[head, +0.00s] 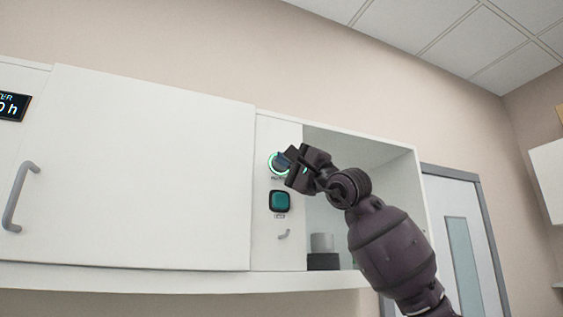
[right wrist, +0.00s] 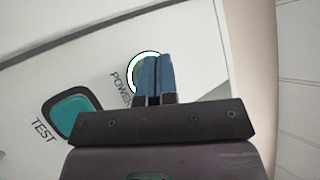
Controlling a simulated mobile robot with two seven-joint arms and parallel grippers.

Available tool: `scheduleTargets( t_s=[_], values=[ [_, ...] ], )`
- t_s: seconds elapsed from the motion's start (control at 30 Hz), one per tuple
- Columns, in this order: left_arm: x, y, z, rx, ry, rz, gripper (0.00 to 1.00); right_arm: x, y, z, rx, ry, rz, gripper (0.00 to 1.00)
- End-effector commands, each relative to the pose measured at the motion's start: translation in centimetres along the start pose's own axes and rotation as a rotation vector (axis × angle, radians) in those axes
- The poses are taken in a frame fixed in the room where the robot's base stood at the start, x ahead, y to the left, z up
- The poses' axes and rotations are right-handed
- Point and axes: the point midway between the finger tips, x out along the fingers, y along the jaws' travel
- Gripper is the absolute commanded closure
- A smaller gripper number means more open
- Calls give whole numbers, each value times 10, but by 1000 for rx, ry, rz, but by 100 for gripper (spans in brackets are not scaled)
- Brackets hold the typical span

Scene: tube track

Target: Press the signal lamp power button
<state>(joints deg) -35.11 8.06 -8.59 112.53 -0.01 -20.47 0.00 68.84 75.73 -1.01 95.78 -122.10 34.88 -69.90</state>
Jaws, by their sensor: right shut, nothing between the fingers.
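The power button (head: 274,161) is round with a lit green-white ring, high on the narrow white panel in the head view. In the right wrist view the power button (right wrist: 138,72) is partly hidden behind my fingers, with the word POWER beside it. My right gripper (head: 283,158) is shut and empty, its fingertips in front of the button. In the right wrist view the blue fingertips of my right gripper (right wrist: 156,62) overlap the ring's right part. I cannot tell whether they touch the button. My left gripper is not in view.
A square teal TEST button (head: 280,202) sits just below, also seen in the right wrist view (right wrist: 72,116). A large white cabinet door (head: 140,170) is left; an open shelf with a grey and a dark object (head: 322,262) is right.

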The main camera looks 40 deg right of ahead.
Motion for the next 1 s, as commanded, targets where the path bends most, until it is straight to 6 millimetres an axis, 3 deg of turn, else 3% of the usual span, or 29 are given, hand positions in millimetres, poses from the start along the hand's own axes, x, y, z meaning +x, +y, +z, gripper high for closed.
scheduleTargets(
  t_s=[0.43,1.0],
  values=[
    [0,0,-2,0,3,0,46,1,1,-1,0,0,0,100],
    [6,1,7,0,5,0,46,-12,-8,9,0,0,0,100]
  ],
)
